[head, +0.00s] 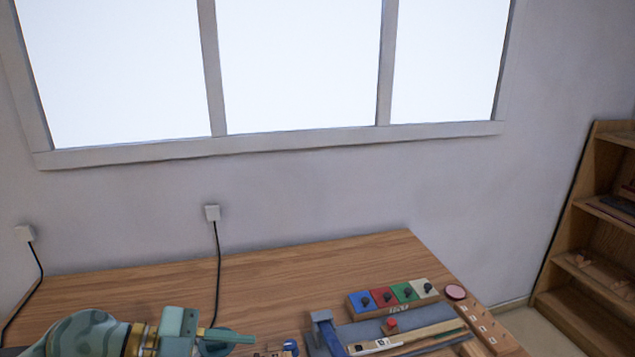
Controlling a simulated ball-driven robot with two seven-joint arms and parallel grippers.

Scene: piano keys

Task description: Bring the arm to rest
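My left arm comes in at the bottom left, teal with a brass-coloured ring. Its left gripper (228,338) is low over the wooden table (270,272), pointing right. The fingers are seen edge-on and partly cut by the bottom edge, so their gap is unclear. I see nothing clearly held in it. My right gripper is not in view. Piano keys are not clearly recognisable in this view.
A board with blue, red, green and pale squares (393,298) and dark knobs lies on the table's right part. Beside it are a grey-blue tray (365,330), a blue upright piece (326,333) and a wooden strip (485,322). A shelf (590,225) stands right. The table's back middle is clear.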

